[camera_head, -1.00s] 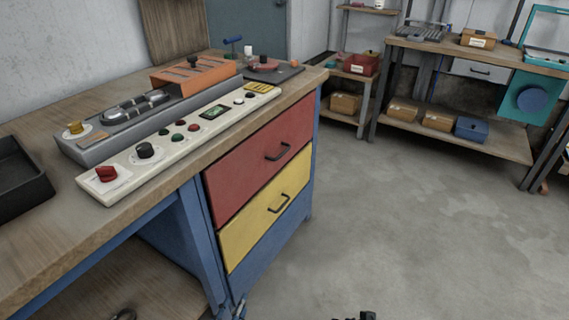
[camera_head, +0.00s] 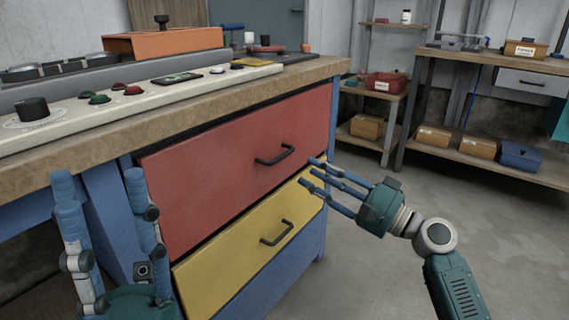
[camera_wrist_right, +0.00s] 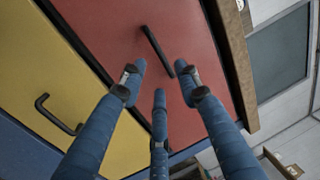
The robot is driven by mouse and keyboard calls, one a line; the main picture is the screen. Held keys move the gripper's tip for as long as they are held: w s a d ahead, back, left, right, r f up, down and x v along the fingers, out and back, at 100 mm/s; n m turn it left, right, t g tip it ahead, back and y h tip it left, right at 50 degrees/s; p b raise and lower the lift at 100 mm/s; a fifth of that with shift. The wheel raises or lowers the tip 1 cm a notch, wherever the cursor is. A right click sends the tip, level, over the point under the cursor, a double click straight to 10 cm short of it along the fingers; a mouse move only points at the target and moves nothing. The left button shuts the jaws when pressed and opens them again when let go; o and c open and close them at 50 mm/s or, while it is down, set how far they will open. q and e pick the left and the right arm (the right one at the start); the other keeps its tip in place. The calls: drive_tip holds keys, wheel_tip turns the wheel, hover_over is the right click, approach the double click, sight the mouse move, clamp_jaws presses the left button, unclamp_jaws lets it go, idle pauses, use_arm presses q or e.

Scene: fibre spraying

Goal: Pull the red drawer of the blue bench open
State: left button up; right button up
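The red drawer (camera_head: 230,165) is the upper drawer of the blue bench (camera_head: 262,292), below the wooden top. It looks closed. Its black bar handle (camera_head: 275,156) shows in the head view and also in the right wrist view (camera_wrist_right: 157,50). My right gripper (camera_head: 316,172) has its blue fingers spread, just right of the handle and apart from it. In the right wrist view the open fingertips (camera_wrist_right: 160,85) point at the red front near the handle's end, with nothing between them. My left gripper (camera_head: 98,180) stands at lower left, fingers up, open and empty, in front of the bench.
A yellow drawer (camera_head: 250,235) with a black handle lies directly below the red one. A control panel with knobs (camera_head: 140,92) runs along the bench top. Shelves with boxes (camera_head: 470,165) stand at the back right. The floor right of the bench is clear.

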sight(283, 157)
drive_tip(key=b+x, duration=0.2)
drive_tip(key=x, duration=0.7)
drive_tip(key=shift+w+a, duration=0.2)
drive_tip(key=shift+a, duration=0.05)
clamp_jaws()
